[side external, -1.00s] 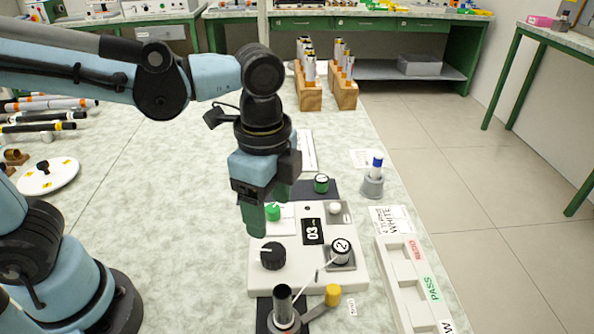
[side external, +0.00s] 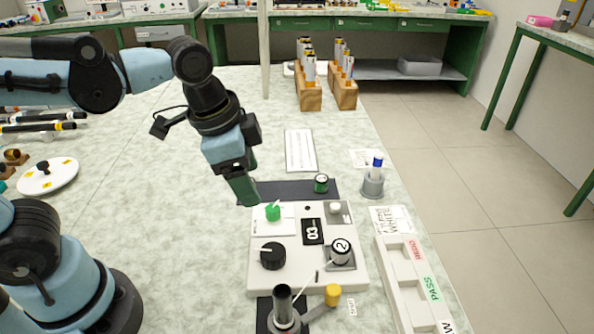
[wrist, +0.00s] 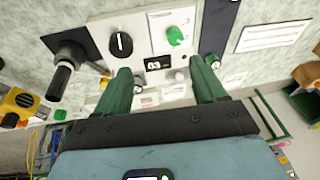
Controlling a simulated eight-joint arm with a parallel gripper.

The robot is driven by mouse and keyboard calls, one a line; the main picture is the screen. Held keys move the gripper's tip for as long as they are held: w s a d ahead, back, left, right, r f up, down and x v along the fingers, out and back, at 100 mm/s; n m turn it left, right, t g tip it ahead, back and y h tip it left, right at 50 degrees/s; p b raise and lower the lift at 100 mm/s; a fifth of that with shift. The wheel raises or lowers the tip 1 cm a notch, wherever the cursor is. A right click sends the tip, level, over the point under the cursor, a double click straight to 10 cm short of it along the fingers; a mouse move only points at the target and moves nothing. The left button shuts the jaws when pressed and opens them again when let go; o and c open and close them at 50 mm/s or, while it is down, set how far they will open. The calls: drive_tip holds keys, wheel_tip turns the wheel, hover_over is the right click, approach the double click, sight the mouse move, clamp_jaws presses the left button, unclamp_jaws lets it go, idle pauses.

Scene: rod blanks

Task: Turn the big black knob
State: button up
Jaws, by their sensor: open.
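The big black knob (side external: 272,256) sits at the front left of a white control box (side external: 258,284), with a white pointer line on its top. It also shows in the wrist view (wrist: 121,44), where its line runs nearly up and down. A smaller green knob (side external: 272,212) is behind it on the same box.
The box carries a display reading 03 (side external: 312,231) and a round part marked 2 (side external: 341,249). A metal post (side external: 283,302) with a yellow-ended lever (side external: 332,294) stands in front. A white sorting tray (side external: 391,268) is at right. The table left of the box is clear.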

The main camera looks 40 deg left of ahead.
drive_tip(key=a+f+n+t, duration=0.1)
drive_tip(key=a+n+t, duration=0.3)
drive_tip(key=a+n, duration=0.4)
drive_tip(key=g, duration=0.7)
approach(274, 250)
drive_tip(key=shift+y, duration=0.4)
drive_tip(key=shift+d+f, duration=0.15)
drive_tip(key=shift+f, duration=2.2)
drive_tip(key=shift+d+f, duration=0.2)
drive_tip(key=shift+f, duration=2.2)
